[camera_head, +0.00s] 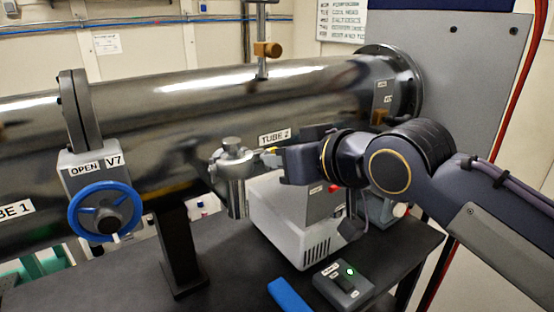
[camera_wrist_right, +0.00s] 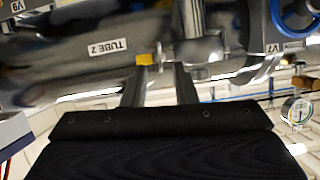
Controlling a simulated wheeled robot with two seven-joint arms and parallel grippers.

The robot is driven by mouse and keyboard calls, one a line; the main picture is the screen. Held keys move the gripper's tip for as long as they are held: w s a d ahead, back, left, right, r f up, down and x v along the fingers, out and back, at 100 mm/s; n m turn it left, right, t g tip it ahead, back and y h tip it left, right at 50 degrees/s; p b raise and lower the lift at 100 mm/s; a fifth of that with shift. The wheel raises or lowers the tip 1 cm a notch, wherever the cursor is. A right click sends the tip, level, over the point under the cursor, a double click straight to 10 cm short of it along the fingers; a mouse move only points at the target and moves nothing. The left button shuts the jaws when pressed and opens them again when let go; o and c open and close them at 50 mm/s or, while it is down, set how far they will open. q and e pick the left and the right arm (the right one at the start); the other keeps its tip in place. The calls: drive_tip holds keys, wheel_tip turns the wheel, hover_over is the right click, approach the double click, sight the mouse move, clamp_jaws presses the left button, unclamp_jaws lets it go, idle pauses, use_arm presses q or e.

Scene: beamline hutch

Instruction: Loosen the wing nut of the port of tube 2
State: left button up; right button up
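Tube 2 (camera_head: 190,100) is a long, shiny dark metal tube with a "TUBE 2" label; it also shows in the wrist view (camera_wrist_right: 70,70). Its port (camera_head: 233,160) is a grey metal fitting hanging at the tube's near side, also in the wrist view (camera_wrist_right: 201,50). A small yellow piece (camera_head: 270,151), perhaps the wing nut, is beside the port. In the wrist view the yellow piece (camera_wrist_right: 145,59) is at the left fingertip. My right gripper (camera_head: 276,152) points left at the port, its fingers (camera_wrist_right: 162,68) apart. Contact cannot be told. My left gripper is out of view.
Valve V7 (camera_head: 95,175), marked OPEN, has a blue handwheel (camera_head: 104,211) left of the port. A grey-white pump unit (camera_head: 290,225) stands below my right arm. A control box (camera_head: 343,285) with a green light and a blue object (camera_head: 289,295) lie on the dark table (camera_head: 230,285).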

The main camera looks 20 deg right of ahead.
drive_tip(key=v, duration=0.5)
drive_tip(key=shift+f, duration=0.15)
drive_tip(key=s+d+f+m+g, duration=0.1)
drive_tip(key=s+f, duration=0.3)
drive_tip(key=f, duration=0.6)
drive_tip(key=s+d+f+m+g, duration=0.2)
drive_tip(key=s+f, duration=0.3)
drive_tip(key=f, duration=0.5)
drive_tip(key=s+d+f+m+g+h, duration=0.1)
drive_tip(key=s+f+g, duration=0.3)
drive_tip(key=f, duration=0.6)
drive_tip(key=shift+s+d+m, duration=0.6)
drive_tip(key=shift+s+d, duration=0.05)
drive_tip(key=shift+s, duration=0.1)
drive_tip(key=shift+f, duration=0.1)
